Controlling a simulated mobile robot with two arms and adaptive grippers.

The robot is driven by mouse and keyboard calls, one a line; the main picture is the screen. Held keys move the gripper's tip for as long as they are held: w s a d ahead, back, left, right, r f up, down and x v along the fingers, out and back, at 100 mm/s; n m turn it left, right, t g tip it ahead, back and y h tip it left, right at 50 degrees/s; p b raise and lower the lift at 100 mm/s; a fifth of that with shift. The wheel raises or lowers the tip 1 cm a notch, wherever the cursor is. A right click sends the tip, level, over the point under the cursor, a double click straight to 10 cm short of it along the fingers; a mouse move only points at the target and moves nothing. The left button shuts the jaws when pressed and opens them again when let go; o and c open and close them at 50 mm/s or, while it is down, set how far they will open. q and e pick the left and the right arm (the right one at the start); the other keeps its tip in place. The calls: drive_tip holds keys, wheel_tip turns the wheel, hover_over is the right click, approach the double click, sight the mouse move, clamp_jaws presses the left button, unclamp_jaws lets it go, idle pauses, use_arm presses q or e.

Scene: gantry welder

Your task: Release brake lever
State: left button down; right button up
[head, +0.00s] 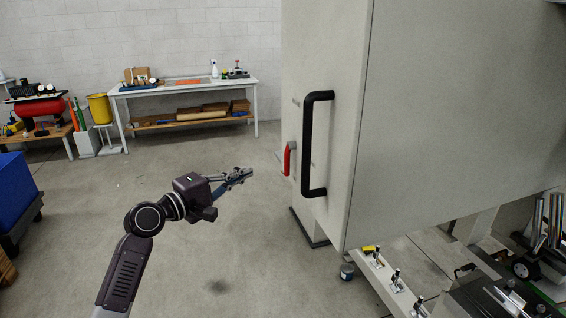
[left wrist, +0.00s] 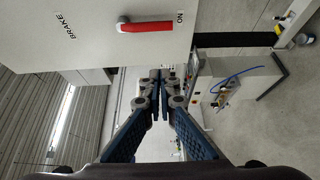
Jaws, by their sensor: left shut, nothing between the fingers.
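The red brake lever (head: 287,158) is on the narrow left face of the large grey cabinet (head: 330,215), near a long black handle (head: 308,145). In the left wrist view the lever (left wrist: 145,26) shows in full at the top, with a pivot at its left end, the word BRAKE to its left and ON by its right end. My left gripper (head: 247,173) is to the left of the lever in the head view, apart from it. Its fingertips (left wrist: 159,75) are together, shut and empty, in the wrist view. My right gripper is not in view.
The floor around my left arm is clear. A workbench (head: 185,88) stands by the back wall. A blue bin (head: 14,192) is at the left edge. Clamps on a pale rail (head: 385,280) and machine parts are at the lower right, beside the cabinet.

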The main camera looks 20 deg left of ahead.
sight(288, 161)
use_arm(q)
drive_tip(key=shift+s+r, duration=0.1)
drive_tip(key=shift+s, duration=0.05)
drive_tip(key=shift+d, duration=0.1)
drive_tip(key=w+d+p, duration=0.6)
drive_tip(key=d+p, duration=0.1)
drive_tip(key=shift+w, duration=0.15)
idle(0.5)
drive_tip(key=shift+w, duration=0.1)
